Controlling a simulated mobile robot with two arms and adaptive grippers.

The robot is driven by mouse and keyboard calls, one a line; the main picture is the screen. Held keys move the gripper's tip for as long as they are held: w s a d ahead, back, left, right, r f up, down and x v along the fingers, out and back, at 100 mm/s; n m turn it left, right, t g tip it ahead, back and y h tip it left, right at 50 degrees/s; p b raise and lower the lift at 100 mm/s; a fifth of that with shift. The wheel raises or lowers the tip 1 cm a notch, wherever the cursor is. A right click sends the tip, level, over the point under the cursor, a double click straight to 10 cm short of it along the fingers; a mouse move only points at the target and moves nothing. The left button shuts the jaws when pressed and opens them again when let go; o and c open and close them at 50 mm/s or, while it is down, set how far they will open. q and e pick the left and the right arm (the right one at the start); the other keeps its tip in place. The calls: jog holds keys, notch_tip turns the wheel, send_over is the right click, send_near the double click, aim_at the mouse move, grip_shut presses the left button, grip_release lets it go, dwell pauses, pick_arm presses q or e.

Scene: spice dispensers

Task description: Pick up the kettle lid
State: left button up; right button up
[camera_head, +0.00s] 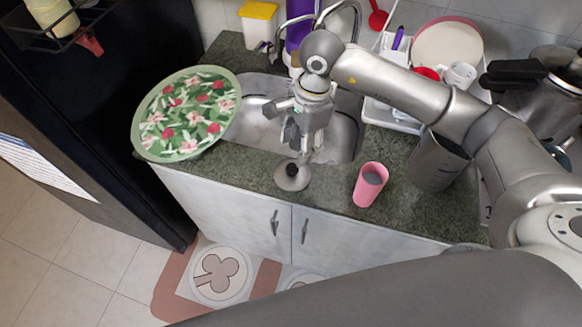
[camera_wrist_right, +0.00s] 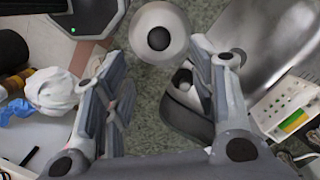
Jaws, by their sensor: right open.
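The kettle lid, a round silver disc (camera_head: 288,182) with a black knob (camera_head: 292,169), lies on the dark green counter in front of the sink. It also shows at the top of the right wrist view as a silver disc (camera_wrist_right: 176,20) with its black knob. My right gripper (camera_head: 300,155) is open and empty, pointing down just above and behind the lid in the head view. In the wrist view its fingers (camera_wrist_right: 158,75) are spread apart, with the lid beyond the tips. I see no contact with the lid. My left gripper is not in view.
A pink cup (camera_head: 370,184) stands right of the lid. A floral green plate (camera_head: 187,113) overhangs the counter at left. The sink (camera_head: 345,135) lies behind the lid. A dark grey container (camera_head: 437,162) and a dish rack with dishes are at right.

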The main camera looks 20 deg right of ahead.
aim_at(293, 167)
jog(key=f, duration=0.3)
jog(key=shift+s+a+p, duration=0.15)
jog(key=shift+a+p, duration=0.1)
jog(key=shift+p, duration=0.1)
jog(key=shift+a+f+p, duration=0.15)
jog(key=shift+f+p, duration=0.35)
jog(key=shift+p, duration=0.05)
jog(key=f+p, duration=0.2)
jog(key=f, duration=0.1)
jog(key=shift+a, duration=0.4)
jog(key=shift+f, duration=0.65)
jog(key=c, duration=1.1)
jog(key=shift+c, duration=0.2)
